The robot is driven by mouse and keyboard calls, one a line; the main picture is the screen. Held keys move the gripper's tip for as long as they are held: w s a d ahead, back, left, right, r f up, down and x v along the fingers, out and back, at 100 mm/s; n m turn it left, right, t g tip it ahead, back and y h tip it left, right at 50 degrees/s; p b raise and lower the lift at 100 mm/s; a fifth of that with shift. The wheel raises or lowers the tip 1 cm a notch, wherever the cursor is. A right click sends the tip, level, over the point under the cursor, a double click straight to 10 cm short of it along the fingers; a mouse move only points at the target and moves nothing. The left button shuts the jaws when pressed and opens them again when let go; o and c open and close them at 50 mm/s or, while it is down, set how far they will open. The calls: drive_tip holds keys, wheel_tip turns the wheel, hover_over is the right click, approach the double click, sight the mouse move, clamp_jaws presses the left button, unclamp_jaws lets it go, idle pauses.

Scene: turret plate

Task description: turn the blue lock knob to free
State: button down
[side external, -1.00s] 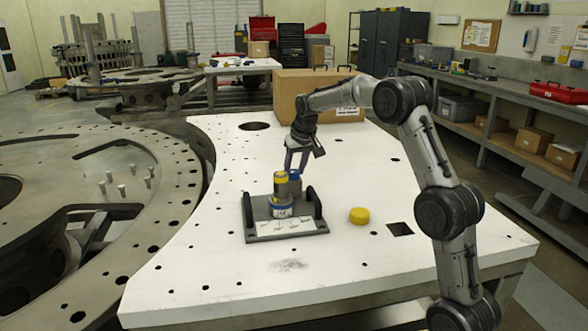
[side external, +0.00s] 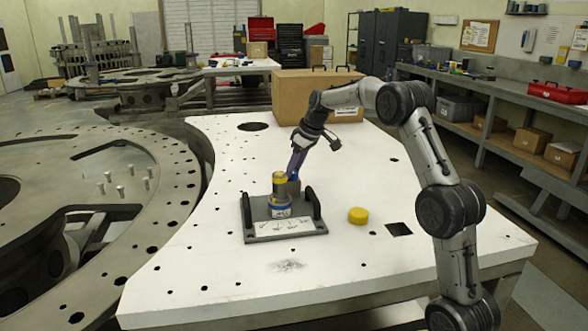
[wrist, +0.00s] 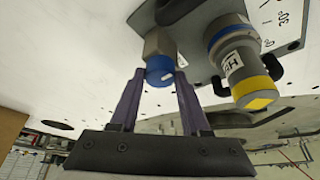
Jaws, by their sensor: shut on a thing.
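The blue lock knob (wrist: 160,71) has a white mark on its face and sits on a grey block (wrist: 157,43). In the wrist view my gripper (wrist: 161,78) has a purple finger on each side of it and is shut on it. In the side view my gripper (side external: 294,172) is tilted behind the turret cylinder (side external: 280,192), and the knob is mostly hidden there. The cylinder has a yellow end and a blue ring, and stands beside the knob on a grey base plate (side external: 256,238).
Black uprights (side external: 311,203) flank the cylinder on the base plate. A loose yellow cap (side external: 357,215) lies to the right on the white table (side external: 200,270), near a square hole. A cardboard box (side external: 300,88) stands at the back. The table's left front is clear.

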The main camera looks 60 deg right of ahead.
idle(0.3)
drive_tip(key=shift+c, duration=1.8)
unclamp_jaws()
drive_tip(key=v, duration=1.4)
drive_tip(key=shift+w+f, duration=0.1)
